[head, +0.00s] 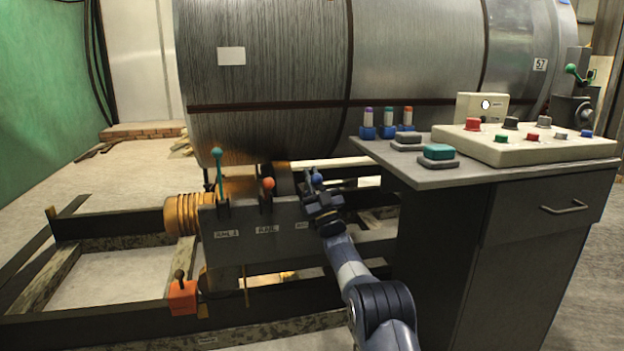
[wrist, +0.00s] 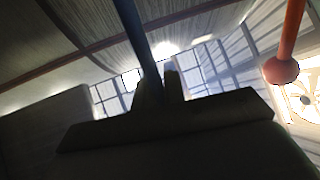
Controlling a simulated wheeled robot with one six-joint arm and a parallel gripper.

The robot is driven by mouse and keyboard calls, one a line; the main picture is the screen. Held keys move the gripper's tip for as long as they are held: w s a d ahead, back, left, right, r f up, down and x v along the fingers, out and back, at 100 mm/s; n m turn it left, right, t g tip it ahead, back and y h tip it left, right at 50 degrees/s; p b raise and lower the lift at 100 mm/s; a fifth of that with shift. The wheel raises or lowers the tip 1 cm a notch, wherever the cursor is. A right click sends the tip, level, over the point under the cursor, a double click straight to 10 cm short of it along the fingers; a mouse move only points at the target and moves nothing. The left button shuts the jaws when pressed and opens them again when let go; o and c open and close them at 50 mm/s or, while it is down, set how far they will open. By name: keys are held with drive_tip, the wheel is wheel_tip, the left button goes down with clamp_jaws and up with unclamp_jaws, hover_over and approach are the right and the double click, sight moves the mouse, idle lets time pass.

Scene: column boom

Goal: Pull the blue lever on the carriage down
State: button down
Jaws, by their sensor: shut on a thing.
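The carriage (head: 255,238) is a grey box with three levers on top. The blue lever (head: 317,178) is at its right end, with its ball just above my gripper (head: 313,190). In the wrist view, the dark bluish shaft of the blue lever (wrist: 134,32) runs down to my gripper (wrist: 162,84), whose fingers are shut on it. The jaws hide the lever's lower part and its slot. The orange-red lever (head: 267,184) stands left of my gripper; it shows at the right of the wrist view (wrist: 282,70). The teal lever (head: 218,165) is farther left.
A grey cabinet (head: 490,250) with a control panel (head: 540,148) stands close on the right. An orange box with a small lever (head: 183,297) sits low at the left.

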drive_tip(key=c, duration=1.5)
unclamp_jaws()
drive_tip(key=shift+s+d+r+y, duration=0.2)
drive_tip(key=shift+s+r+y, duration=0.1)
drive_tip(key=shift+s+r, duration=0.15)
drive_tip(key=shift+w+a+f, duration=0.1)
drive_tip(key=shift+f, duration=0.05)
drive_tip(key=shift+f, duration=0.1)
drive_tip(key=shift+f, duration=0.15)
drive_tip(key=p+v, duration=0.2)
drive_tip(key=v, duration=0.8)
drive_tip(key=shift+s+d, duration=0.2)
drive_tip(key=shift+s, duration=0.1)
drive_tip(key=shift+b+x, duration=0.95)
drive_tip(key=shift+x, duration=4.5)
drive_tip(key=shift+w+a+f, duration=0.1)
drive_tip(key=shift+w+f, duration=0.05)
drive_tip(key=shift+f, duration=0.1)
